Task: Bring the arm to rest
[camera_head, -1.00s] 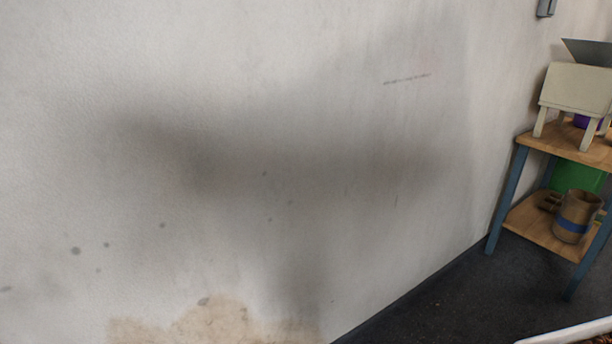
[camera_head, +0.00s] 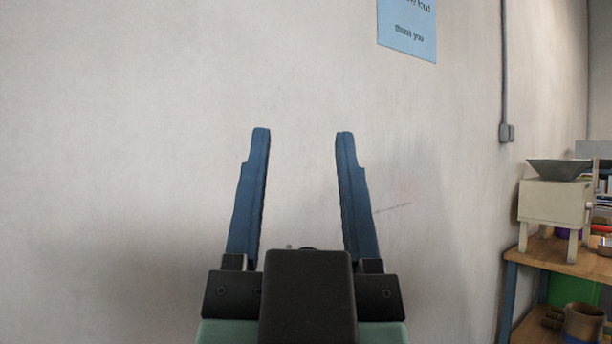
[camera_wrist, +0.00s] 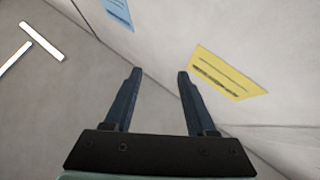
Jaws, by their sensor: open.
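My gripper (camera_head: 303,132) stands upright in the middle of the head view, in front of a bare wall. Its two blue fingers are wide apart with nothing between them. In the wrist view my gripper (camera_wrist: 159,73) is also open and empty, with the wall, the ceiling and signs beyond it.
A blue sign (camera_head: 407,28) hangs on the wall, and a yellow sign (camera_wrist: 228,73) shows in the wrist view. At the right, a wooden-topped bench (camera_head: 560,255) bears a cream hopper machine (camera_head: 553,204). A brown container (camera_head: 583,322) sits on its lower shelf. A conduit (camera_head: 504,70) runs down the wall.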

